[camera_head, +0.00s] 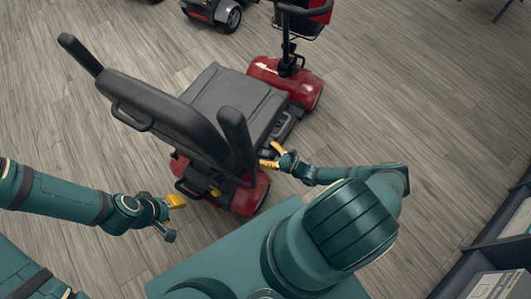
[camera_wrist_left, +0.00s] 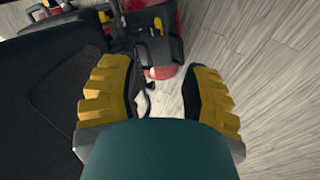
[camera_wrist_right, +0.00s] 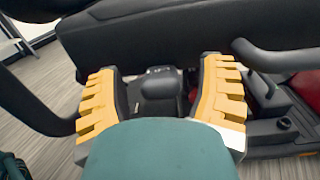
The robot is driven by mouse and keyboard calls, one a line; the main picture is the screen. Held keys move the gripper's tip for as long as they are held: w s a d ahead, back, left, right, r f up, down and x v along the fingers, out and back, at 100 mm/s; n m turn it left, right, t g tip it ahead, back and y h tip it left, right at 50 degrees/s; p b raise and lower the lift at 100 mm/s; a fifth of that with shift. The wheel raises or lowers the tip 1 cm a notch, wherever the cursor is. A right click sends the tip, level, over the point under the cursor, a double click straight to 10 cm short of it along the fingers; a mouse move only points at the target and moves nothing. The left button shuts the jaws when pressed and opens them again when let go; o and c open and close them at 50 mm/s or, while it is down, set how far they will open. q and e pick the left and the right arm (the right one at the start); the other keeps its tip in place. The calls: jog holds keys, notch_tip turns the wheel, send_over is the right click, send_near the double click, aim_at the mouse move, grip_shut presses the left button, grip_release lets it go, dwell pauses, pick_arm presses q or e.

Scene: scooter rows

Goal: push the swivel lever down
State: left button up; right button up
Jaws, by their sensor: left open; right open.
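The scooter (camera_head: 215,120) has a black seat (camera_head: 240,98) with armrests, over a red rear body (camera_head: 248,200). My right gripper (camera_head: 272,156) is open at the side of the seat, near its base. In the right wrist view a dark rounded lever end (camera_wrist_right: 160,86) shows between its open fingers; it looks like the swivel lever, and I cannot tell whether they touch. The head view does not show this lever clearly. My left gripper (camera_head: 172,217) is open and empty, behind and left of the scooter. Its open fingers also show in the left wrist view (camera_wrist_left: 160,90).
A small yellow part (camera_head: 215,192) sits low on the scooter's rear. The backrest (camera_head: 180,115) and near armrest (camera_head: 236,140) rise beside my right gripper. Other scooters (camera_head: 215,12) stand at the back. A dark shelf (camera_head: 495,250) is at the lower right. Floor (camera_head: 420,110) on the right is clear.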

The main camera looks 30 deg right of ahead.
jog(key=shift+w+a, duration=0.15)
jog(key=shift+w, duration=0.2)
jog(key=shift+c, duration=0.2)
grip_shut()
jog(key=shift+f, duration=0.1)
notch_tip(320, 180, down, 6)
jog(key=b, duration=0.4)
jog(key=shift+s+f, duration=0.2)
jog(key=shift+s, duration=0.15)
dwell(0.4)
